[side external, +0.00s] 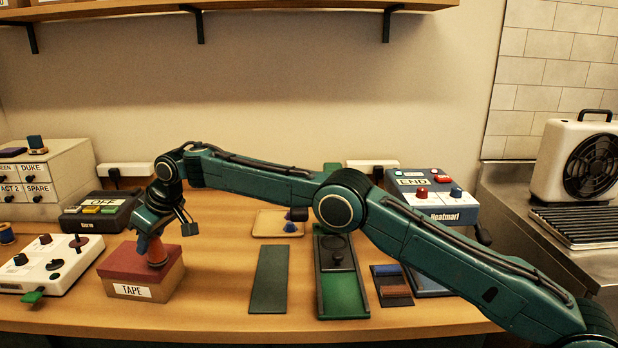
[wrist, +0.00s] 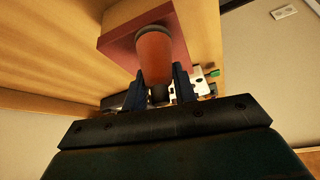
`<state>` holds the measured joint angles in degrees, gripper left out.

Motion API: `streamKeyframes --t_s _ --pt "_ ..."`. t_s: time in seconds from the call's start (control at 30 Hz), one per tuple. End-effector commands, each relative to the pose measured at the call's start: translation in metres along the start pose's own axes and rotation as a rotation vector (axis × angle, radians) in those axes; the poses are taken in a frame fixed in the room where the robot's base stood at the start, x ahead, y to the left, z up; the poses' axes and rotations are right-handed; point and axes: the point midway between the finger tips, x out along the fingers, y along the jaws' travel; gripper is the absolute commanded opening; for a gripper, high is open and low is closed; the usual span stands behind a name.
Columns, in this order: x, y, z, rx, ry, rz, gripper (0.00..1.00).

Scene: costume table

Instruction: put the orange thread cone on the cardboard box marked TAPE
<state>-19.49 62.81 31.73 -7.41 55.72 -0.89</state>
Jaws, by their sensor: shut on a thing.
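The cardboard box marked TAPE (side external: 131,291) sits on the table at the left in the side view, with a dark red top. The orange thread cone (side external: 157,252) is upright at the top of the box, and my gripper (side external: 150,240) is shut on it from above. In the wrist view the orange cone (wrist: 155,58) is between my two dark fingers (wrist: 162,88), with the red box top (wrist: 118,45) behind it. The cone's base appears to be at the box top; I cannot tell whether it is touching.
A white control panel (side external: 70,254) with knobs and a joystick stands close left of the box. A dark button unit (side external: 97,221) is behind it. A dark green mat (side external: 269,280) lies to the right, with bare table between it and the box.

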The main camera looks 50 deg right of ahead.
Motion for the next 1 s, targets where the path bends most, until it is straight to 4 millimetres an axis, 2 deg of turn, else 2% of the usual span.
streamKeyframes --t_s 0.2,0.67,0.7,0.77,1.0 --pt "0.0080 -0.0001 0.0046 0.000 0.002 0.001 0.05" --pt "0.0112 0.0001 0.0065 0.000 0.001 0.001 0.05" --pt "0.0109 0.0001 0.0064 0.000 0.001 0.001 0.35" --pt "0.0110 0.0001 0.0064 0.000 0.001 0.001 0.47" --pt "0.0110 0.0001 0.0064 0.000 0.001 0.001 0.49"
